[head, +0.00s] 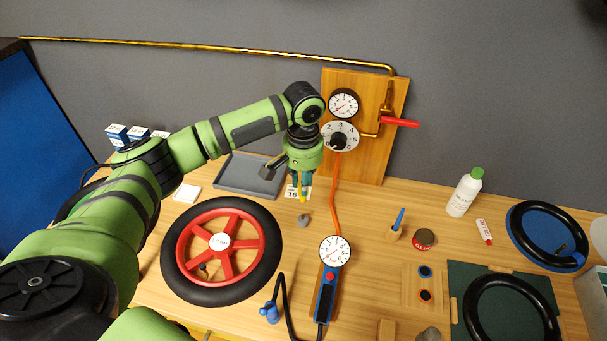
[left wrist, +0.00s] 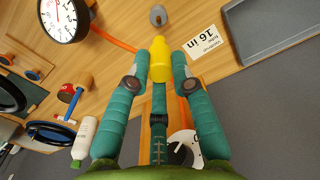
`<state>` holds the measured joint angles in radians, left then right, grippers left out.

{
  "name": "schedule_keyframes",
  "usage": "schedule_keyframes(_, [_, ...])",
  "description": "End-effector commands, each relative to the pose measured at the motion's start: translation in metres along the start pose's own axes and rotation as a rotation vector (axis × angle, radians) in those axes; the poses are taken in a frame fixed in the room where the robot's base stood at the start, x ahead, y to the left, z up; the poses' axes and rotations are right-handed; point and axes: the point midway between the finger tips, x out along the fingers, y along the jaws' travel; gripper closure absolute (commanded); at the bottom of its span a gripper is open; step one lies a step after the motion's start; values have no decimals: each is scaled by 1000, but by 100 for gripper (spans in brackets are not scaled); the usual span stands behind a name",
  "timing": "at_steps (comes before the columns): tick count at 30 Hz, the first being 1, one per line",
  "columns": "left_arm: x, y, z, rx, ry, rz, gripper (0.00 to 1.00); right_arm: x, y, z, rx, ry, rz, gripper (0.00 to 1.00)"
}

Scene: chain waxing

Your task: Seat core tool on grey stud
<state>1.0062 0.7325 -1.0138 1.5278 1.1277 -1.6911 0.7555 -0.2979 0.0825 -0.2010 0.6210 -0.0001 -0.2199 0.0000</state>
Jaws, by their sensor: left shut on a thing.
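My left gripper (head: 301,188) hangs fingers-down above the table. Its teal fingers are shut on a yellow piece, which I take to be the core tool (left wrist: 160,62); its lower end also shows in the head view (head: 303,198). A small grey stud (head: 304,220) stands on the table just in front of and below the gripper. The stud also shows in the left wrist view (left wrist: 157,16), beyond the yellow tip and apart from it. The fingers hide part of the tool. My right gripper is not in view.
A red-spoked wheel (head: 178,255) lies left of the stud. An orange hose (head: 334,205) runs close on the right to a gauge (head: 335,251). A "16 in" card (left wrist: 203,42) and grey tray (head: 236,178) lie behind. A wooden gauge board (head: 368,150) stands at the wall.

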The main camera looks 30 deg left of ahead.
Motion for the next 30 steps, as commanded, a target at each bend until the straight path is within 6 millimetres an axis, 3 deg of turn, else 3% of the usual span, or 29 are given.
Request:
schedule_keyframes(18, [48, 1, 2, 0, -1, 0, 100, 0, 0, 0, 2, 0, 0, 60])
schedule_keyframes(30, [60, 1, 2, 0, 1, 1, 100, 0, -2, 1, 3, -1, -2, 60])
